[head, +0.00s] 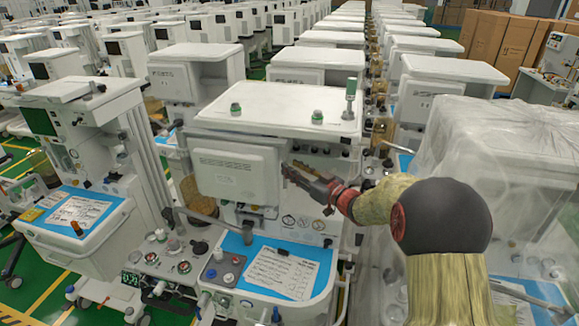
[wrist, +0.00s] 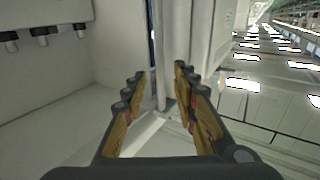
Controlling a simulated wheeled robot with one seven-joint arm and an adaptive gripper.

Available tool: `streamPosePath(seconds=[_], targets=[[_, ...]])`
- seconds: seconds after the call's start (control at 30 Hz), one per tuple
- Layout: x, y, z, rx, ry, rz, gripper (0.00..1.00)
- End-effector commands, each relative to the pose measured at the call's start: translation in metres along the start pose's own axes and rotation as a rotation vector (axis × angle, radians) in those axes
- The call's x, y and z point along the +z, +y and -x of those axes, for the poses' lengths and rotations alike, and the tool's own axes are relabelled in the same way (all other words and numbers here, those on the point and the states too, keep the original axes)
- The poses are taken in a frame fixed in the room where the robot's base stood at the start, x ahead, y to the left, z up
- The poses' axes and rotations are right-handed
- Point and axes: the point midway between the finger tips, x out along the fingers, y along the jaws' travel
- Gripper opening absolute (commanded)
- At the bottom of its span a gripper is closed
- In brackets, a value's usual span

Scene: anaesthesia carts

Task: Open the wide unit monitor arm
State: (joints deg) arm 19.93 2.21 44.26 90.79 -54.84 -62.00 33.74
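The wide unit's monitor (head: 235,170) is a flat pale-grey panel on the front of the central white cart (head: 275,108), below its top shelf. My gripper (head: 288,170) is at the panel's right edge, reaching in from the right. In the wrist view my gripper (wrist: 160,82) has its yellow-and-black fingers apart. A pale upright edge (wrist: 160,55) stands between or just beyond the fingertips; I cannot tell whether they touch it. The monitor's arm behind the panel is hidden in the head view.
A plastic-covered cart (head: 500,170) stands close on the right. Another cart with a tall column (head: 85,110) stands on the left. A blue work surface with a paper sheet (head: 282,273) lies below my gripper. Rows of carts fill the back.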

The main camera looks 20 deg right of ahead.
Motion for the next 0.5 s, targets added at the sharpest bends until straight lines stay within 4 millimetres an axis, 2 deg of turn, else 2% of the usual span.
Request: streamPosePath(seconds=[0.2,0.5], targets=[[0.0,0.0,-0.02,0.0,0.0,0.001,0.29],[0.0,0.0,-0.022,0.001,0.0,0.001,0.29]])
